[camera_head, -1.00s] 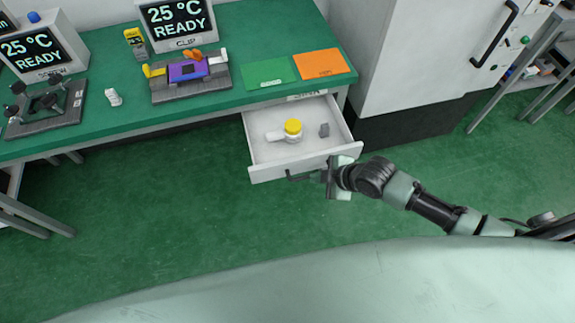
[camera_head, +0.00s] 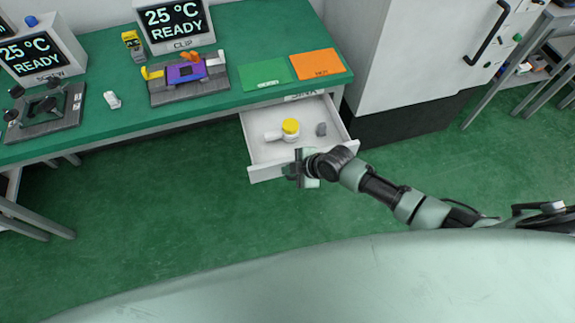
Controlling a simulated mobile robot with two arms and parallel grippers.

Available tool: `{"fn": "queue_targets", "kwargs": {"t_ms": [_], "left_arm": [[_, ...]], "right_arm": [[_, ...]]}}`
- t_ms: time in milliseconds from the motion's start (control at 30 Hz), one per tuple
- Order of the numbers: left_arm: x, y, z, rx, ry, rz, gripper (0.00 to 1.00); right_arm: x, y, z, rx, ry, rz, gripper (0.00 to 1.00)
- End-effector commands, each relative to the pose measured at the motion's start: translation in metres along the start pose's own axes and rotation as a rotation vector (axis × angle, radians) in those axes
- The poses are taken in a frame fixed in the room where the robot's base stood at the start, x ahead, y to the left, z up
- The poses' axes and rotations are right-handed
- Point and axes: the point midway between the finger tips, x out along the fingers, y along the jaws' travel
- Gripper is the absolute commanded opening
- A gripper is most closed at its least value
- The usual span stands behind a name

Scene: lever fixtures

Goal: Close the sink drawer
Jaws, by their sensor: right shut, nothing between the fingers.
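The white sink drawer (camera_head: 266,172) stands pulled out under the right part of the green bench. Its front panel faces me, and its dark handle is mostly hidden behind my right gripper. My right gripper (camera_head: 296,169) is shut and empty, at the middle of the drawer front. I cannot tell whether it touches the front or the handle. My left gripper is not in view.
Inside the drawer lie a white item with a yellow top (camera_head: 290,128) and a small grey piece (camera_head: 321,129). The green bench (camera_head: 120,122) carries fixtures and displays. A white cabinet (camera_head: 400,55) stands right of the drawer. The floor in front is clear.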

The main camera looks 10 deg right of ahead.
Motion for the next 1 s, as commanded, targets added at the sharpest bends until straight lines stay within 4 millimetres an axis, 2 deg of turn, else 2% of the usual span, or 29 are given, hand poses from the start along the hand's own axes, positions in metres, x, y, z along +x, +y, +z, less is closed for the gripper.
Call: {"fn": "queue_targets", "kwargs": {"t_ms": [133, 633, 767, 1000], "left_arm": [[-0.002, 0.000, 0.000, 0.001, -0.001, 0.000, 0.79], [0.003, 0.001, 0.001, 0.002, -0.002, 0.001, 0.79], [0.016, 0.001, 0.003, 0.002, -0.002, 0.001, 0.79], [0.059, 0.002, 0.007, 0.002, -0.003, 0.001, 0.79]], "right_arm": [[0.005, 0.009, 0.000, 0.001, -0.001, -0.001, 0.00], [0.009, 0.013, 0.001, 0.001, 0.000, 0.000, 0.00], [0.017, 0.024, 0.002, 0.000, 0.000, 0.002, 0.00], [0.043, 0.066, 0.004, -0.001, 0.001, 0.006, 0.00]]}}
